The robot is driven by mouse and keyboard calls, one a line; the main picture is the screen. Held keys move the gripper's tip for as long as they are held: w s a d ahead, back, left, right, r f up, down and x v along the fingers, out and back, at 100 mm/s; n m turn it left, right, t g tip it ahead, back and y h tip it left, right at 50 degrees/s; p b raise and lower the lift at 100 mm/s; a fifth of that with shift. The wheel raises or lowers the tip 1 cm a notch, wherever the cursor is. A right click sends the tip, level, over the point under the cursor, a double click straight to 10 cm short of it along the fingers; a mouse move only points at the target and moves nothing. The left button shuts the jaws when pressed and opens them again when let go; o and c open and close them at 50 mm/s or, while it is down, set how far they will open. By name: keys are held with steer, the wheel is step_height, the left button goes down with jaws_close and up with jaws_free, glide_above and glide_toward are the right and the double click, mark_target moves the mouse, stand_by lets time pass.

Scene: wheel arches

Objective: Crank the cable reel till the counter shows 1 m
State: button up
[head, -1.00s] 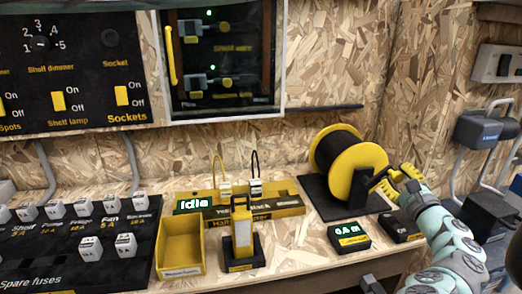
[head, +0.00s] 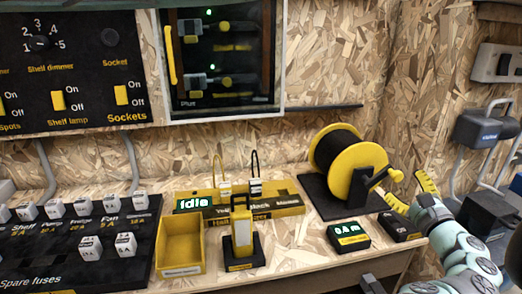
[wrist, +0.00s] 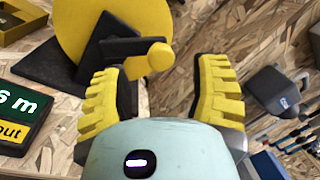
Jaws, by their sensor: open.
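The cable reel (head: 366,162) has yellow flanges and a black cable drum, on a black base on the bench. Its crank arm (head: 376,179) ends in a yellow knob (head: 396,175) pointing right. The knob also shows in the wrist view (wrist: 159,58). My gripper (head: 412,192) is open and empty, just right of the knob. In the wrist view (wrist: 160,82) the knob lies ahead, between the finger directions but apart from both fingers. The counter (head: 348,237) in front of the reel appears to read 0.6 m; its first digits are cut off in the wrist view.
A small black box (head: 400,227) stands right of the counter, below my gripper. A yellow bin (head: 181,246) and a yellow lamp-like device (head: 241,240) stand to the left. A blue-grey socket unit (head: 487,130) is on the right wall.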

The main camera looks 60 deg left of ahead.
steer(key=v, duration=0.7)
steer(key=shift+d, duration=0.35)
steer(key=shift+s, duration=0.1)
